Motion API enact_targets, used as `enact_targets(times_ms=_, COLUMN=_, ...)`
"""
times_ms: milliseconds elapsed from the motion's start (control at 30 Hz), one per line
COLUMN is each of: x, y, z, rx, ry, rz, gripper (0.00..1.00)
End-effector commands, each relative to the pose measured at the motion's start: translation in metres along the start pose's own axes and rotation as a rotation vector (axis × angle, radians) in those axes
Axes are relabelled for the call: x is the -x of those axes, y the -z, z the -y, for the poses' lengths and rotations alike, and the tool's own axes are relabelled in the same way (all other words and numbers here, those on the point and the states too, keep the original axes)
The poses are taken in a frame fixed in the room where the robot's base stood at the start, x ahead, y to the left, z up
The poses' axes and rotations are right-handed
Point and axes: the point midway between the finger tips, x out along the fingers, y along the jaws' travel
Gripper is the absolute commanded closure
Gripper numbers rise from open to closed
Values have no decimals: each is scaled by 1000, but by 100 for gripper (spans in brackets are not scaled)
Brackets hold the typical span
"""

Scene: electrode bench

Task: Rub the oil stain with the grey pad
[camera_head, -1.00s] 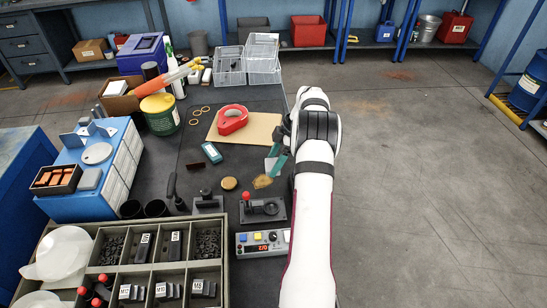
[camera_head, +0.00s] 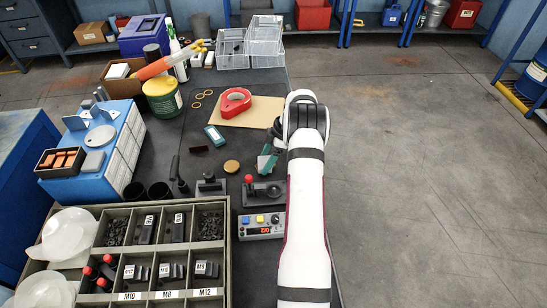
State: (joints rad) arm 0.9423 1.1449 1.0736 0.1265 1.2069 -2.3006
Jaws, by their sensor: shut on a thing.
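My gripper (camera_head: 270,157) is low over the black bench top, left of my white arm. It is shut on the grey pad (camera_head: 263,162), which shows small and partly hidden beside the teal part at my gripper's end. The pad is at or just above the bench where the brown oil stain showed in the earlier frame. The stain is now hidden behind the pad and gripper. I cannot tell how firmly the pad touches the bench.
A black base with a red-knobbed lever (camera_head: 263,192) and a button box (camera_head: 261,226) stand nearer. The bench's right edge is close.

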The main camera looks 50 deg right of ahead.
Motion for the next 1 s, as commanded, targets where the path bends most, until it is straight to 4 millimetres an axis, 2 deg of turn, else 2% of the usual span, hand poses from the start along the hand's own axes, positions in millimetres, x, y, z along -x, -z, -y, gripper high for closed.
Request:
enact_targets(times_ms=433, x=-16, y=38, z=2, rx=1, ry=4, rz=-1, gripper=81)
enact_targets(times_ms=1000, x=4, y=-12, z=0, rx=-3, ry=2, rz=0, gripper=81)
